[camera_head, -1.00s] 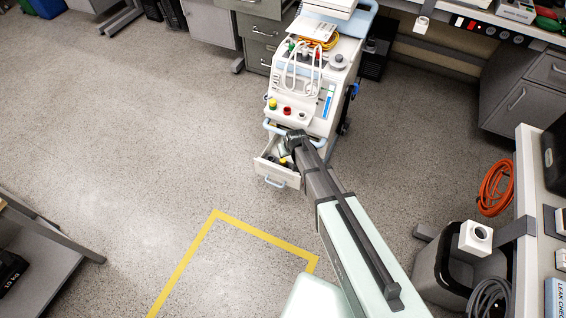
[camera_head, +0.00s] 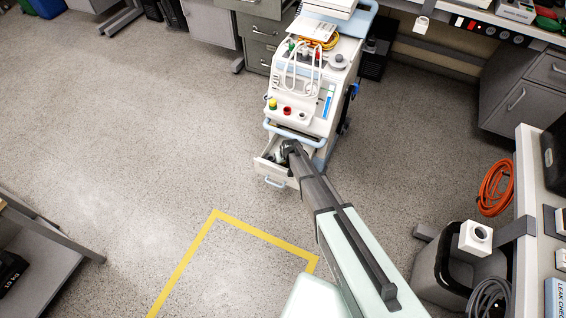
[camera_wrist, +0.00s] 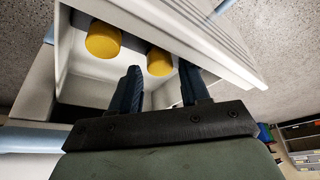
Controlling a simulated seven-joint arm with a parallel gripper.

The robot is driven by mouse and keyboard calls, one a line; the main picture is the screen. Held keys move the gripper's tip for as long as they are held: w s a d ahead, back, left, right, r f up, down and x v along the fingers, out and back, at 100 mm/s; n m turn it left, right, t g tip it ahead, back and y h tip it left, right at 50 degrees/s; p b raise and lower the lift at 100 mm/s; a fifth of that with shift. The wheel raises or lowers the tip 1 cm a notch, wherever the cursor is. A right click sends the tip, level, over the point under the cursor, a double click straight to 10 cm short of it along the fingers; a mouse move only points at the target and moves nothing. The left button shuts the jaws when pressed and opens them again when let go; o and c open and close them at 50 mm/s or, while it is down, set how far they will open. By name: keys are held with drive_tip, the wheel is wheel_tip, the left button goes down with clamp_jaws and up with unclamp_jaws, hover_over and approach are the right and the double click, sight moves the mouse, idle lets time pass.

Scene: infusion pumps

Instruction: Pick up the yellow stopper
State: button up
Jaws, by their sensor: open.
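In the wrist view two yellow round-capped pieces lie in the white open drawer: one at the left (camera_wrist: 103,40) and one nearer the middle (camera_wrist: 159,62). I cannot tell from the picture which one is the yellow stopper. My gripper (camera_wrist: 161,80) is open, and its two dark fingers point into the drawer. The middle yellow piece shows beyond and between the fingertips; no contact is visible. In the head view my gripper (camera_head: 287,148) is over the drawer (camera_head: 275,181) and hides much of its inside.
The drawer belongs to a white cart (camera_head: 312,90) with blue rails, cables and coloured knobs on top. The drawer's front wall and side walls stand close around my fingers. Open speckled floor (camera_head: 150,120) lies to the left. A grey bin (camera_head: 428,275) stands at the right.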

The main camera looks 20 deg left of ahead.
drive_tip(key=shift+x, duration=1)
drive_tip(key=shift+c, duration=0.3)
clamp_jaws()
